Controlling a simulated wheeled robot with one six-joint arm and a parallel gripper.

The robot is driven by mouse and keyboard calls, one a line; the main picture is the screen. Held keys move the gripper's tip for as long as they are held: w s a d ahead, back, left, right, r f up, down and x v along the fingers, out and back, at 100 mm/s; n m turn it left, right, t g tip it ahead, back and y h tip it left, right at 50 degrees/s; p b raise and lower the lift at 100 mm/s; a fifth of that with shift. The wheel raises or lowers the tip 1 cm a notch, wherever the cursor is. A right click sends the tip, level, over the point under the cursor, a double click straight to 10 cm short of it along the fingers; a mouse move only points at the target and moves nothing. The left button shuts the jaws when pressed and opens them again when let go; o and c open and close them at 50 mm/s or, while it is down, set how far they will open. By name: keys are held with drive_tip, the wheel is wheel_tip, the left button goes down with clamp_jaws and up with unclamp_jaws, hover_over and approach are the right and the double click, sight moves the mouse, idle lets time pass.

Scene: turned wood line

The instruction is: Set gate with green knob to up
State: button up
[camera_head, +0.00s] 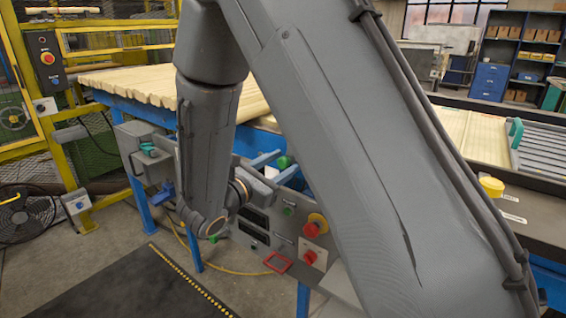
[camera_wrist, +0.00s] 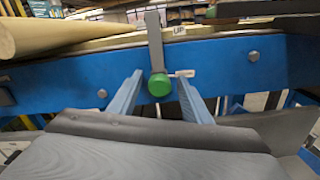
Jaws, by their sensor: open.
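The gate lever's green knob (camera_wrist: 159,85) is in the middle of the wrist view, at the lower end of a flat grey bar (camera_wrist: 155,42). The bar stands nearly vertical against the blue beam (camera_wrist: 225,62). A white "UP" label (camera_wrist: 179,30) is beside the bar's upper part; a small pale tag (camera_wrist: 186,73) is beside the knob. My gripper (camera_wrist: 160,78) is open, its two blue fingers either side of the knob, with gaps visible. In the head view, the green knob (camera_head: 284,161) shows near my gripper (camera_head: 289,160), partly hidden by my arm.
A panel with a red button (camera_head: 311,230) and a yellow-ringed red knob (camera_head: 317,224) is below my gripper. Pale wood pieces (camera_head: 130,84) lie on the line behind. A teal handle (camera_head: 515,132) and yellow button (camera_head: 491,186) are at right. Floor is open at lower left.

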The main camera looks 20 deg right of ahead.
drive_tip(key=shift+w+d, duration=0.2)
drive_tip(key=shift+d, duration=0.05)
clamp_jaws()
wheel_tip(320, 180, up, 7)
drive_tip(key=p, duration=0.4)
drive_tip(key=shift+p, duration=0.3)
drive_tip(key=shift+r, duration=0.35)
drive_tip(key=shift+c, duration=0.2)
unclamp_jaws()
drive_tip(key=shift+r, duration=0.1)
drive_tip(key=shift+o, duration=0.2)
